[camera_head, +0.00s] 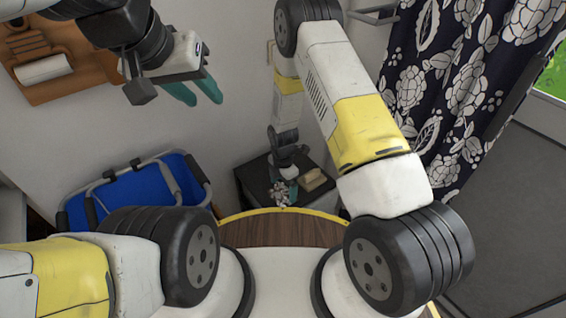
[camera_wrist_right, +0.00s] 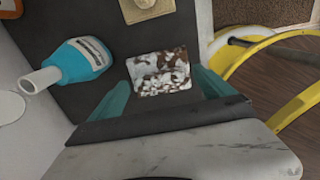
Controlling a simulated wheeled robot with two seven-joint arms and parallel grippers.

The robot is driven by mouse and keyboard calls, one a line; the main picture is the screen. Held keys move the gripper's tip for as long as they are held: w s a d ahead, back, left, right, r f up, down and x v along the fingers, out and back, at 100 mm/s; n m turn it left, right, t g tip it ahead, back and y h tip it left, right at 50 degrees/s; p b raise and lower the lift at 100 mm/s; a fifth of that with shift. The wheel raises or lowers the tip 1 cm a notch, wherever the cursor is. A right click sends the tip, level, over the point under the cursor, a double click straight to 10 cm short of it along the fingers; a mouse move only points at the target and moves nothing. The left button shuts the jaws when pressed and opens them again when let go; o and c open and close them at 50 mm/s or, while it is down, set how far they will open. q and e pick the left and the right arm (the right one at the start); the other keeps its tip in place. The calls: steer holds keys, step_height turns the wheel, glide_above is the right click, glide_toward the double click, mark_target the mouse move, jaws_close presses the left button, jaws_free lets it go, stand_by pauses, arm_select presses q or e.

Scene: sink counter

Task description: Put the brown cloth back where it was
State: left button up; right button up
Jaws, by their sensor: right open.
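The brown cloth, patterned brown and white (camera_wrist_right: 160,72), lies on a dark surface in the right wrist view. My right gripper (camera_wrist_right: 165,97) is open, one teal finger on each side of the cloth's near part in that view. I cannot tell whether the fingers touch it. In the head view my right gripper (camera_head: 286,182) is small and partly hidden at the dark counter, beside the spotted cloth (camera_head: 280,193). My left gripper (camera_head: 194,92) is raised at the upper left, away from the counter. Its teal fingers stand apart with nothing between them.
A teal bottle with a white cap (camera_wrist_right: 82,60) lies left of the cloth. A beige block (camera_wrist_right: 147,9) is beyond it and also shows in the head view (camera_head: 315,180). A blue folding crate (camera_head: 140,190) stands left of the dark counter (camera_head: 250,181). A patterned curtain (camera_head: 455,90) hangs right.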

step_height(320, 180, up, 12)
step_height(320, 180, up, 12)
steer(key=m+t, duration=0.1)
steer(key=m, duration=0.4)
glide_above(283, 188)
steer(key=d, duration=0.3)
steer(key=s+d+r+m+t+y, duration=0.1)
steer(key=s+d+r+m, duration=0.15)
steer(key=r, duration=0.35)
steer(key=s+d+r+m+t+y, duration=0.1)
steer(key=d+r+m, duration=0.1)
steer(key=r+m, duration=0.35)
steer(key=s+d+r+m+t, duration=0.1)
steer(key=s+d+r+m, duration=0.2)
steer(key=s+r+m, duration=0.2)
steer(key=s+d+r+m+t, duration=0.2)
steer(key=s+r+m, duration=0.4)
steer(key=s+r, duration=0.3)
steer(key=shift+s+d+m, duration=0.3)
steer(key=shift+s+d, duration=0.55)
steer(key=shift+s, duration=0.3)
